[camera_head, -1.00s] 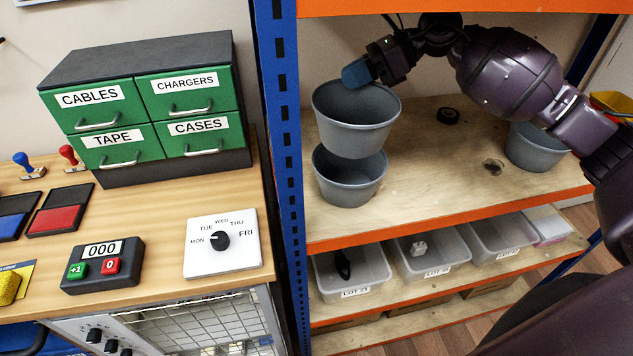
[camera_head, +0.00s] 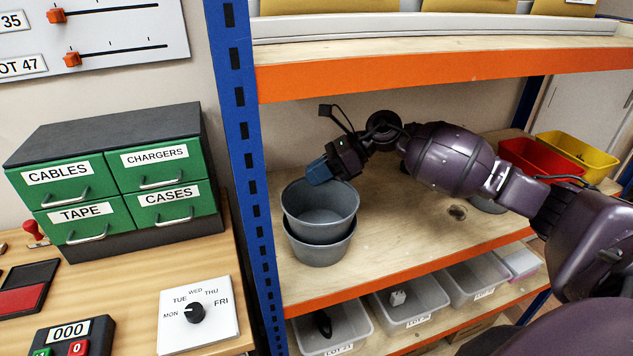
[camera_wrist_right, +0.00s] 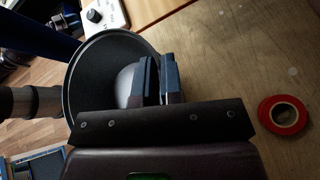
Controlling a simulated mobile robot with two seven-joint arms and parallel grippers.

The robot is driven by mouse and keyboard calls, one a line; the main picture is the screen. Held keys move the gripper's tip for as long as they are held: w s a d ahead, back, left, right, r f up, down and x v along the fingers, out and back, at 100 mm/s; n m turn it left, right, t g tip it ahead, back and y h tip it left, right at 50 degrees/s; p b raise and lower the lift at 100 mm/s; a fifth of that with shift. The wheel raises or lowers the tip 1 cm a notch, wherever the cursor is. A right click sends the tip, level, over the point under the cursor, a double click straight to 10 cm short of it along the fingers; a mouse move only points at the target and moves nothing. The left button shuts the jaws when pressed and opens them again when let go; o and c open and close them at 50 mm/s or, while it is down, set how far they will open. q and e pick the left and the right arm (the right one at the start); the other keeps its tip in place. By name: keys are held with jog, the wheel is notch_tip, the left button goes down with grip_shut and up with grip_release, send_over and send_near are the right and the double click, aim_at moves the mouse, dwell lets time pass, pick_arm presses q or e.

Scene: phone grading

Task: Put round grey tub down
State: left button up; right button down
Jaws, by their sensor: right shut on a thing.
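My right gripper (camera_head: 318,172) is shut on the far rim of a round grey tub (camera_head: 322,225). This tub sits partly inside a second grey tub (camera_head: 320,253), whose lower wall and front rim show beneath it on the wooden shelf (camera_head: 400,250). The held tub looks upright and empty. In the right wrist view the held tub (camera_wrist_right: 92,75) is left of the fingers (camera_wrist_right: 157,80), with its wall between them. The lower tub cannot be made out there. My left gripper is not in view.
Another grey tub (camera_head: 488,205) is mostly hidden behind my right arm. Red (camera_head: 540,160) and yellow (camera_head: 580,155) bins stand at the back right. A red tape roll (camera_wrist_right: 283,115) lies on the shelf. A blue post (camera_head: 240,150) is close left. The shelf's front middle is clear.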

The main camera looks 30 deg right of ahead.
aim_at(317, 196)
notch_tip(317, 196, down, 2)
jog(key=shift+f, duration=0.15)
jog(key=shift+f+b, duration=0.5)
jog(key=shift+f, duration=0.15)
jog(key=c, duration=1.3)
grip_release()
jog(key=shift+o, duration=0.2)
jog(key=shift+r+p, duration=0.4)
jog(key=shift+r, duration=0.05)
jog(key=shift+r+p, duration=0.35)
jog(key=shift+r, duration=0.1)
jog(key=b+v, duration=0.2)
jog(key=v, duration=0.9)
jog(key=shift+s+d, duration=0.2)
jog(key=shift+d, duration=0.2)
